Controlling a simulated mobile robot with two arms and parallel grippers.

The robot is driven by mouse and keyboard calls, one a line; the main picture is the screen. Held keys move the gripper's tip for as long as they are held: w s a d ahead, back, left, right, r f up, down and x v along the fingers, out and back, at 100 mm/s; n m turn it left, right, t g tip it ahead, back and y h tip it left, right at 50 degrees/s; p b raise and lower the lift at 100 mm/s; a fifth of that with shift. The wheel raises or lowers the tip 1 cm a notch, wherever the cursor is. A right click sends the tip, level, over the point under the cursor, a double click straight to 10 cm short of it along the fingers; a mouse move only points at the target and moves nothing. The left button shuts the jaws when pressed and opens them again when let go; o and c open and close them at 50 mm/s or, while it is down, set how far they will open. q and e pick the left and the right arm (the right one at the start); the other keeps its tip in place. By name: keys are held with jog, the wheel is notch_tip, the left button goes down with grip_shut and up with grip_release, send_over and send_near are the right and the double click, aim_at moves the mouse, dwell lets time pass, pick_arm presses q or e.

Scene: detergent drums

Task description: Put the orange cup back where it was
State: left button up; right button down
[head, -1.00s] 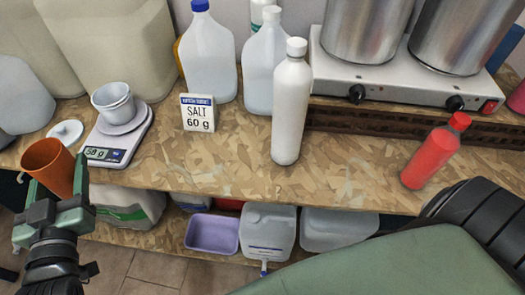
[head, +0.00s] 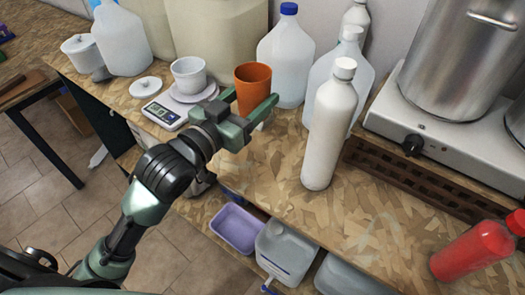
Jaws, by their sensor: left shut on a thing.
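The orange cup (head: 253,76) is upright, above the worktop beside the scale. My left gripper (head: 256,108) is shut on it, with one finger on either side of the cup. The cup's lower part is partly hidden by the gripper, and I cannot tell whether it touches the worktop. A white cup (head: 188,76) stands on the digital scale (head: 163,114), just left of the orange cup. My right gripper is not in view.
A white bottle (head: 329,130) stands right of the cup, with clear jugs (head: 286,58) behind. A white lid (head: 146,87) lies left of the scale. A red bottle (head: 478,245) and hot plate (head: 397,125) are at right. The front worktop (head: 290,215) is mostly bare.

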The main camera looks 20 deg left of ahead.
pick_arm(q)
notch_tip(320, 180, down, 12)
jog(key=shift+r, duration=0.25)
jog(key=shift+f, duration=1.9)
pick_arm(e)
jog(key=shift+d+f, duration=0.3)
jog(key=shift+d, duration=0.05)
pick_arm(q)
jog(key=shift+f, duration=0.15)
jog(key=o, duration=1.5)
jog(key=shift+c, duration=0.2)
